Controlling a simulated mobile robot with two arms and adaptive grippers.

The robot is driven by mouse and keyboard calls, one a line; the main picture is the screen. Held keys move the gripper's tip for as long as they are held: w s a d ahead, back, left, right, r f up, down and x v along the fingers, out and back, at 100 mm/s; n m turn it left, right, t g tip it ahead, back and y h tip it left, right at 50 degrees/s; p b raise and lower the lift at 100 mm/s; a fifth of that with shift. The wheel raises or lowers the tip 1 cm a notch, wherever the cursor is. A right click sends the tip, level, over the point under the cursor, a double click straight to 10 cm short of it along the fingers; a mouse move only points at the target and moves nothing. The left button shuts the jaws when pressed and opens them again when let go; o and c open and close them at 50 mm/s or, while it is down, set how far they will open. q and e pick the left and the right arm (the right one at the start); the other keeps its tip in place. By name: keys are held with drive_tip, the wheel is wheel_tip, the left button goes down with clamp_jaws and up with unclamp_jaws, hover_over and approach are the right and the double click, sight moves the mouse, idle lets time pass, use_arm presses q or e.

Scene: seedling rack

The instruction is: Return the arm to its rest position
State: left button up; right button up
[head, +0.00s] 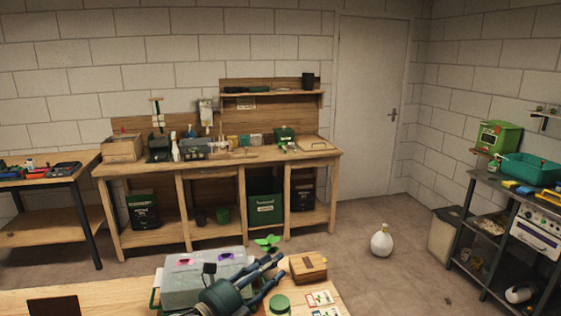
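My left gripper (276,267) is low in the middle of the head view, above the near wooden table. Its two dark fingers point up and to the right and stand apart, with nothing seen between them. A green leafy seedling (267,241) shows just beyond the fingertips; its base is hidden. A grey translucent box (190,266) with pink and purple marks on top sits left of the gripper, partly covered by my arm. My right gripper is not in view.
On the near table (110,295) are a small wooden box (308,266), a round green lid (280,303) and picture cards (320,298). A white bottle (382,241) stands on the floor. A workbench (215,165) lines the back wall; a metal rack (480,235) stands right.

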use_arm(q)
drive_tip(key=s+a+f+n+y, duration=0.6)
drive_tip(key=a+n+y, duration=0.15)
drive_tip(key=n, duration=0.35)
drive_tip(key=s+a+f+n+y, duration=0.65)
drive_tip(key=a+n, duration=0.25)
drive_tip(key=n, duration=0.3)
drive_tip(key=s+a+f+n+g+h, duration=0.1)
drive_tip(key=s+f+n+g, duration=0.35)
drive_tip(key=s, duration=0.95)
drive_tip(key=s+a+f+n+g+h, duration=0.1)
drive_tip(key=s+f+n+g, duration=0.35)
drive_tip(key=s, duration=1.05)
wheel_tip(320, 180, down, 28)
drive_tip(key=s+m+g+b, duration=0.1)
drive_tip(key=m+g+b, duration=0.1)
drive_tip(key=s+a+f+g+b, duration=0.1)
drive_tip(key=s+a+f, duration=0.1)
drive_tip(key=s+f, duration=1.5)
drive_tip(key=shift+s+a+f+m+g+y+b, duration=0.3)
drive_tip(key=shift+s+f+b, duration=0.1)
drive_tip(key=shift+f, duration=0.5)
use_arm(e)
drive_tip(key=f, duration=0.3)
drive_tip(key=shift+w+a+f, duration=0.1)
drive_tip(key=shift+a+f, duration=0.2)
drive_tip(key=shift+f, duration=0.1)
